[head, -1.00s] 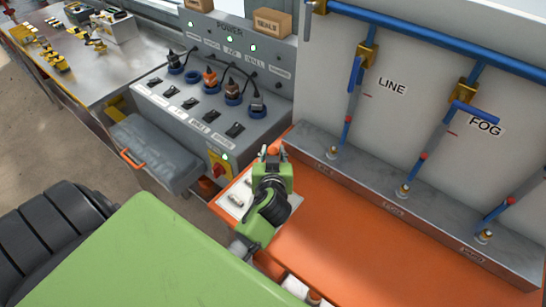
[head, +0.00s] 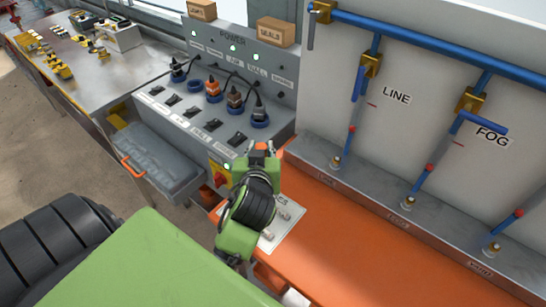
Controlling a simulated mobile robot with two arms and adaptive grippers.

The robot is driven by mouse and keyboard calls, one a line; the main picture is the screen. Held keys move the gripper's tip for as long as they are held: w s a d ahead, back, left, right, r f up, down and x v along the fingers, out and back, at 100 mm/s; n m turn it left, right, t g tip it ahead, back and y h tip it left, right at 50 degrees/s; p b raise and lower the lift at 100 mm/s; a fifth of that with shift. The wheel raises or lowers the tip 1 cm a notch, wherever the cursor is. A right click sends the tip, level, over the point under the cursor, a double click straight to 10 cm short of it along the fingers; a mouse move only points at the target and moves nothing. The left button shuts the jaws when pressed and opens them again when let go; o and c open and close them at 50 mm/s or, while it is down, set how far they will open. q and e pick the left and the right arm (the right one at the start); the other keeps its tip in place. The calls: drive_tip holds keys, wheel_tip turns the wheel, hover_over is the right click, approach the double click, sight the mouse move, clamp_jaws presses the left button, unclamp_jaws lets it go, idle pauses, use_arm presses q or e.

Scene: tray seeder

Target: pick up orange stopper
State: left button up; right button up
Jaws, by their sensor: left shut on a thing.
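My left gripper (head: 262,150) is green and black. It hangs over the near end of the orange bench top, in front of the power panel. My right gripper is not in view.
The grey power panel (head: 257,77) with several plugs and a red knob (head: 220,179) stands close beyond the gripper. A back wall with blue pipes (head: 420,45) lines the bench. The orange bench top (head: 370,245) is clear to the right.

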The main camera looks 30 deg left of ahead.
use_arm(q)
drive_tip(key=s+a+r+p, duration=0.2)
drive_tip(key=s+r+p, duration=0.5)
drive_tip(key=s+p, duration=0.1)
drive_tip(key=shift+s+a+r, duration=0.35)
drive_tip(key=shift+s+a, duration=0.05)
drive_tip(key=shift+s, duration=0.1)
